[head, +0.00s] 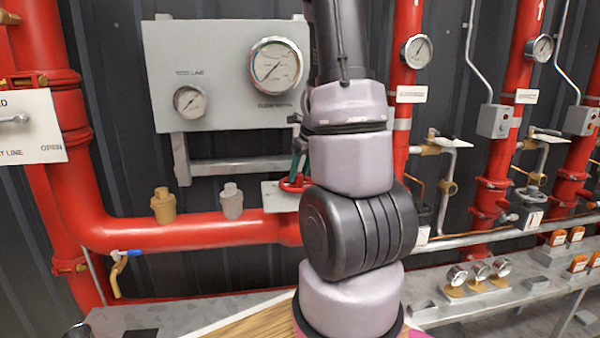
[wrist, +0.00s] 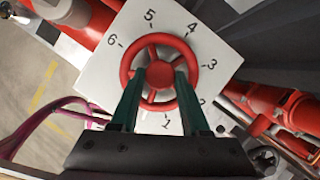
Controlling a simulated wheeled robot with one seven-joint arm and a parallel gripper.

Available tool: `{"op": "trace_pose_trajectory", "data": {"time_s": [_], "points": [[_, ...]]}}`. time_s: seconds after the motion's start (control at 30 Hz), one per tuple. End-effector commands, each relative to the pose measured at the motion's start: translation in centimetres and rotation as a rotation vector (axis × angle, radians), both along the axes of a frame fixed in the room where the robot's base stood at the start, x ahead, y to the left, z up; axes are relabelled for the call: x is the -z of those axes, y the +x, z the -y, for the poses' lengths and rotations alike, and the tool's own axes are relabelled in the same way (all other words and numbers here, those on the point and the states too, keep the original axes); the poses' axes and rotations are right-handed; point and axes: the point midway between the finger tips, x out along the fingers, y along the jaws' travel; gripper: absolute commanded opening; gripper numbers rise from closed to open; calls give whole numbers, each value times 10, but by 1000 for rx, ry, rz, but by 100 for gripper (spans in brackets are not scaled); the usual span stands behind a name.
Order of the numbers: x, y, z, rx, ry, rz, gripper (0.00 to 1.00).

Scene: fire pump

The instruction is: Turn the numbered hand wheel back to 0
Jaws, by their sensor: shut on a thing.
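The red hand wheel (wrist: 160,39) is in the middle of the wrist view, on a white plate (wrist: 105,70) with printed numbers. I can read 1 to 6 around it, with part of the 2 covered; no 0 is visible. My gripper (wrist: 161,73) is shut on the hand wheel, its two dark green fingers reaching across the rim on either side of the hub. In the head view a small part of the hand wheel (head: 293,185) shows beside my arm, with a green finger of my gripper (head: 299,166) above it. No pointer or mark on the wheel can be made out.
A grey panel (head: 215,60) with two gauges stands behind, left of my arm. A thick red pipe (head: 190,232) runs below it. Red pipes with gauges (head: 416,50) stand at right. A metal bench (head: 490,305) with small gauges and fittings is at the lower right.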

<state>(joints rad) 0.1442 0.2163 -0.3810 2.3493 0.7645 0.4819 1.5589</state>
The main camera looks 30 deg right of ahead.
Motion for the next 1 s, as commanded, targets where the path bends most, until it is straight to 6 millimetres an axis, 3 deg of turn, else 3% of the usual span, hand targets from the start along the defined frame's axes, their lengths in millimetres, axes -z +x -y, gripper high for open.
{"op": "trace_pose_trajectory", "data": {"time_s": [0.13, 0.5, 0.67, 0.7, 0.8, 1.0], "points": [[-1, 1, -1, 90, -1, 3, 0], [-1, 1, -1, 121, -1, 2, 0], [-1, 1, -4, 249, -2, 2, 0], [-1, 1, -3, 266, -1, 1, 54], [-1, 1, -2, 263, 0, 0, 86], [0, 1, -2, 262, 0, -1, 86]]}}
